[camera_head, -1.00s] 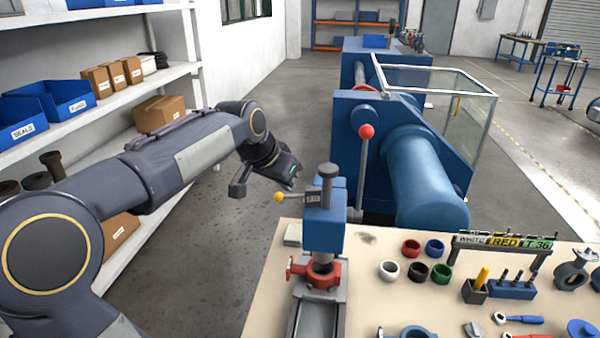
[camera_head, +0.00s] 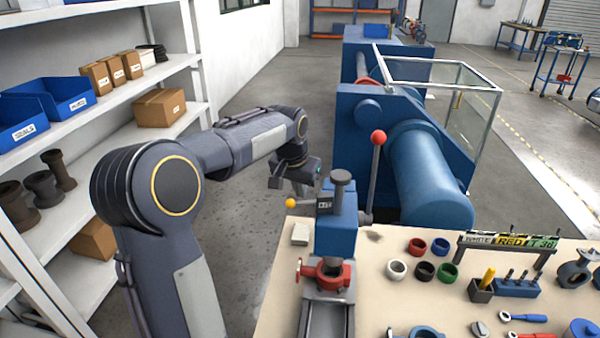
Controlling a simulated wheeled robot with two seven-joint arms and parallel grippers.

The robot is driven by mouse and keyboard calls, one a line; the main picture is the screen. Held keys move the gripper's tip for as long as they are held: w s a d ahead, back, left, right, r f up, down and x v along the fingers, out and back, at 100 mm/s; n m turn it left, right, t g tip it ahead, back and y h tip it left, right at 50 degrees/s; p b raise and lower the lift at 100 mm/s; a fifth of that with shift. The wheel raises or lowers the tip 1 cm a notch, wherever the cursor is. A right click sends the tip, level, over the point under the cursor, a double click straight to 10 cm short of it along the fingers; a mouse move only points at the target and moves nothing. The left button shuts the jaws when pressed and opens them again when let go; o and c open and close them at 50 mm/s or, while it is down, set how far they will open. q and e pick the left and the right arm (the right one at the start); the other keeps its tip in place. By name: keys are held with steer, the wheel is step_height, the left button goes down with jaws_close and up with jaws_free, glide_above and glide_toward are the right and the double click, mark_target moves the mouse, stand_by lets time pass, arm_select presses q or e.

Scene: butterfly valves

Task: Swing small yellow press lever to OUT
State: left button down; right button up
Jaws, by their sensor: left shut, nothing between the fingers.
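The small yellow press lever is a short grey arm with a yellow ball (camera_head: 291,202) at its end. It points left from the head of the blue press (camera_head: 336,236) at the bench's left end. A small dark label plate (camera_head: 324,204) is on the press head by the lever, its lettering too small to read. My left gripper (camera_head: 300,187) is shut and empty, pointing down just above and behind the yellow ball. Whether it touches the lever I cannot tell. My right gripper is out of view.
A red valve body (camera_head: 327,274) sits under the press. A tall red-ball lever (camera_head: 378,138) stands just behind and right. Coloured rings (camera_head: 417,246) and tools lie on the bench (camera_head: 384,290). Shelves (camera_head: 170,135) are at the left.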

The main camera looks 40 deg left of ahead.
arm_select(q)
steer(key=s, duration=0.3)
steer(key=shift+d+r, duration=0.25)
steer(key=shift+r, duration=0.15)
steer(key=shift+s+d+n, duration=0.15)
steer(key=shift+s+n, duration=0.1)
steer(key=shift+n, duration=0.25)
steer(key=s+d+n+g+y+b, duration=0.2)
steer(key=d+n, duration=0.4)
steer(key=n, duration=0.6)
steer(key=shift+s+d+n+g+y, duration=0.3)
steer(key=shift+d+n+g+y, duration=0.1)
steer(key=shift+y, duration=0.1)
steer(key=shift+d, duration=0.1)
stand_by(0.5)
